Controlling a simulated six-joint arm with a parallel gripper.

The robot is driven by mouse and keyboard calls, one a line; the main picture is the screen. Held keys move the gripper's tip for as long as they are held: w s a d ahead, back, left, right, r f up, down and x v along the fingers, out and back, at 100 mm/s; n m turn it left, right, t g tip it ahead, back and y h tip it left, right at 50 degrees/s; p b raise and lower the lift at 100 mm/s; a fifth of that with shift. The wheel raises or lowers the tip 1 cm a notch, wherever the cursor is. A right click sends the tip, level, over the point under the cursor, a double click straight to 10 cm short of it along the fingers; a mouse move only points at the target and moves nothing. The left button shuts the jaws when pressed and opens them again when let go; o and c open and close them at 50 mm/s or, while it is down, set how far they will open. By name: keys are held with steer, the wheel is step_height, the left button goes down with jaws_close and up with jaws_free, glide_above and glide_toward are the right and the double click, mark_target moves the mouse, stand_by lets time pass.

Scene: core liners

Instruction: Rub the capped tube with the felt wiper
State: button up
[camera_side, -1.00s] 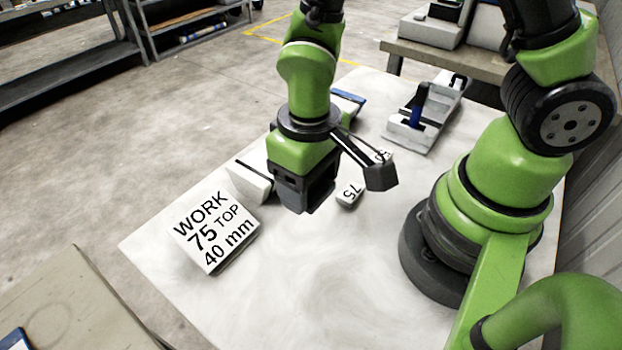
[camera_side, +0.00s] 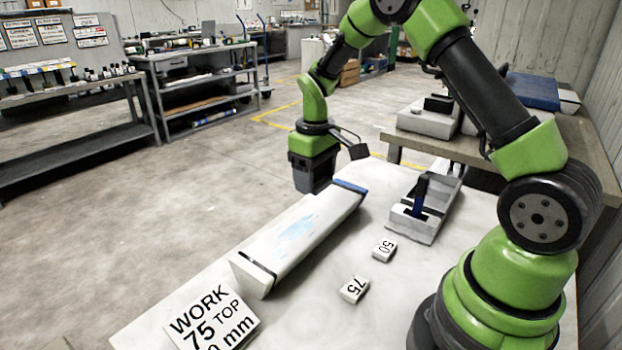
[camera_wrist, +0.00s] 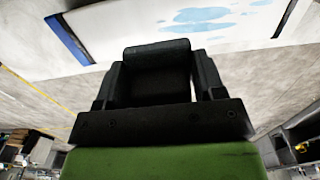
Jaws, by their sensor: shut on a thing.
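The capped tube (camera_side: 318,222) is a long whitish piece lying on the white table. It has a blue cap at its far end, a black band near its near end, and pale blue patches on its upper face. It also shows along the top of the wrist view (camera_wrist: 120,32). My gripper (camera_side: 312,185) points down beside the tube's far, blue-capped end. In the wrist view its jaws are shut on a dark block, the felt wiper (camera_wrist: 158,72). The wiper overlaps the tube's edge in that view. I cannot tell whether they touch.
Small blocks marked 75 (camera_side: 354,289) and 50 (camera_side: 384,249) lie right of the tube. A grey-white fixture with a blue-and-black handle (camera_side: 420,195) stands at the back right. The table between is clear.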

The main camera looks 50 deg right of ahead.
mark_target(315, 214)
steer(key=shift+f, duration=3.05)
steer(key=shift+a+f, duration=0.25)
steer(key=shift+f, duration=0.4)
steer(key=shift+c, duration=0.2)
steer(key=shift+a, duration=6.95)
steer(key=shift+d, duration=7.3)
steer(key=shift+a+r, duration=0.15)
steer(key=shift+r, duration=4.05)
